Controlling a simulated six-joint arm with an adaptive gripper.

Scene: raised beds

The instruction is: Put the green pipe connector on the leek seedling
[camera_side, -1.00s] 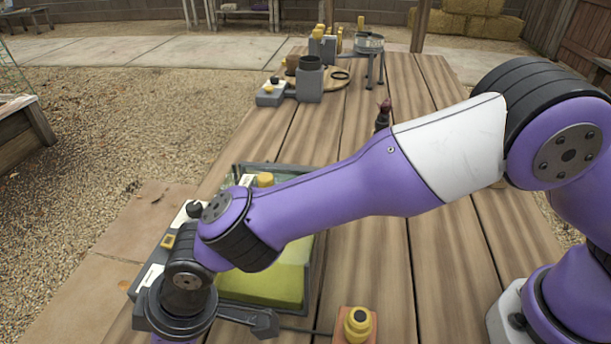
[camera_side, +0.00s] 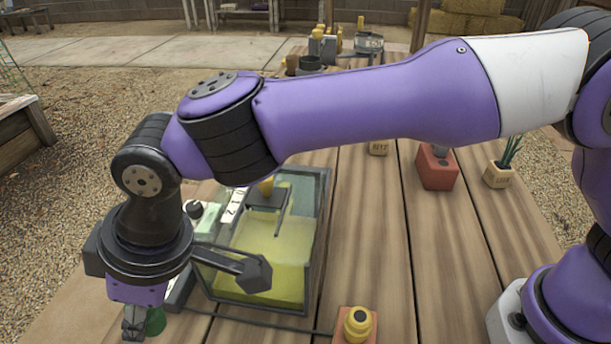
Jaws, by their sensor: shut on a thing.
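My gripper (camera_side: 134,322) points down at the bottom left of the view, left of the glass tank. It is shut on the green pipe connector (camera_side: 156,321), which shows only in part beside the fingers. The leek seedling (camera_side: 510,152) stands at the right in a small tan pot (camera_side: 499,176) lettered LEEK, far across the table from my gripper. Its thin green leaves rise from the pot, with nothing on them.
The glass tank (camera_side: 318,235) with yellow-green contents stands beside my gripper. A yellow knob on a base (camera_side: 357,323) is at the front. Bare planks lie between.

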